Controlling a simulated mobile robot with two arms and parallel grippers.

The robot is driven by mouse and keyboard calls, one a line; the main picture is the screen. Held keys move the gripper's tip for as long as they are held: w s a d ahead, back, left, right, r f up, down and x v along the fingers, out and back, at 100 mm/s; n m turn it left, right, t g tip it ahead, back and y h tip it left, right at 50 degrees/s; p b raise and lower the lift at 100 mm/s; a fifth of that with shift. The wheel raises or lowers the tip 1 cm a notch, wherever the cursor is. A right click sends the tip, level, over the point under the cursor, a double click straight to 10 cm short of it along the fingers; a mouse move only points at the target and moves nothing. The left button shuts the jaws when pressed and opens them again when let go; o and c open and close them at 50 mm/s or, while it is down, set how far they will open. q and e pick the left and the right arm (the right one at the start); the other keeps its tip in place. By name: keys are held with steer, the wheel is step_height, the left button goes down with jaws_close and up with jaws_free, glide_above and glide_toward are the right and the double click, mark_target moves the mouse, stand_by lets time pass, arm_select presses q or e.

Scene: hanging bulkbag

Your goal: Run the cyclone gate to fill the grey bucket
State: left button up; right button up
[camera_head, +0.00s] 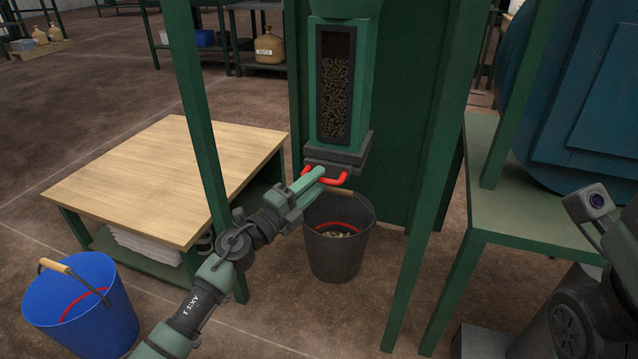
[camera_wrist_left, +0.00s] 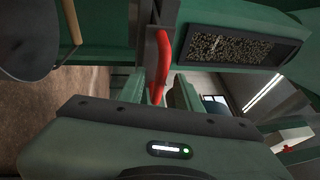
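The cyclone outlet (camera_head: 340,95) is a green housing with a window showing brown pellets; the window's top part is dark. It also shows in the left wrist view (camera_wrist_left: 225,48). A red gate handle (camera_head: 338,180) sticks out below it. My left gripper (camera_head: 312,178) is at this handle, its fingers close on both sides of the red bar (camera_wrist_left: 161,60) in the left wrist view; it looks shut on it. The grey bucket (camera_head: 335,250) stands upright below the outlet, with some pellets inside near a red line. My right gripper is not visible; only part of my right arm shows.
A blue bucket (camera_head: 80,308) with a red line inside stands at the lower left. A wood-topped table (camera_head: 165,178) is left of the green frame posts (camera_head: 205,130). A green bench (camera_head: 505,205) carries a large blue drum (camera_head: 590,100) at the right.

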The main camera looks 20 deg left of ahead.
arm_select(q)
steer(key=shift+x, duration=0.8)
jaws_close()
stand_by(0.9)
